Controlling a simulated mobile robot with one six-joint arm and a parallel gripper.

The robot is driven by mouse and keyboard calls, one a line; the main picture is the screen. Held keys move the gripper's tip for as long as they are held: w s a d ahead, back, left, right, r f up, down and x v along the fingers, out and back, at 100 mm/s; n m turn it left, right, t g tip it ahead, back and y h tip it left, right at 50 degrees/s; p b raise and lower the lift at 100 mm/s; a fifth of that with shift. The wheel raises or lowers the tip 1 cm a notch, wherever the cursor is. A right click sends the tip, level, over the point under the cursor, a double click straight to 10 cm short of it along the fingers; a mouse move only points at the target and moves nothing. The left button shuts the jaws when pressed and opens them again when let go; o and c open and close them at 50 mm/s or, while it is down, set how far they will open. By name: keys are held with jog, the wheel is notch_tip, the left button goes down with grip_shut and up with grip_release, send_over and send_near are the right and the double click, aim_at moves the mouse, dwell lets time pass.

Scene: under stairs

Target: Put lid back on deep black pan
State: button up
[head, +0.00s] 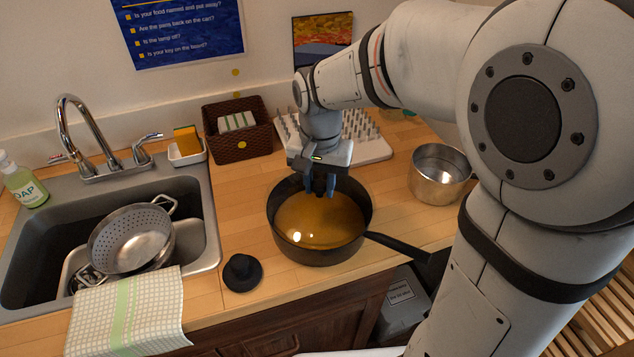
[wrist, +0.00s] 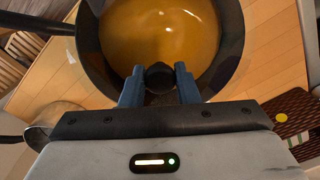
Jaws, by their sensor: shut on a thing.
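The deep black pan (head: 281,244) stands on the wooden counter, its handle pointing right. A glossy amber surface (head: 322,222) fills its round opening; I cannot tell if this is food or a lid. My gripper (head: 319,192) points down over the pan's back part. In the wrist view its blue fingers are shut on a small dark rounded knob (wrist: 160,75), in front of the amber surface. Whether a clear lid hangs from the knob, and whether it touches the pan, I cannot tell. The pan's back rim is partly hidden behind my gripper.
A small black hat-shaped piece (head: 242,273) lies left of the pan. A steel pot (head: 437,180) stands to the right, a wicker basket (head: 240,145) and a pegged rack (head: 372,150) behind. The sink (head: 203,225) with a colander (head: 130,240) is at left.

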jog(key=shift+f+b, duration=0.5)
jog(key=shift+f, duration=0.25)
jog(key=o, duration=1.2)
jog(key=shift+c, duration=0.2)
jog(key=shift+o, duration=0.5)
jog(key=o, duration=0.4)
jog(key=shift+c, duration=0.2)
jog(key=shift+r, duration=0.1)
jog(key=shift+r+p, duration=2.35)
jog(key=shift+r, duration=0.65)
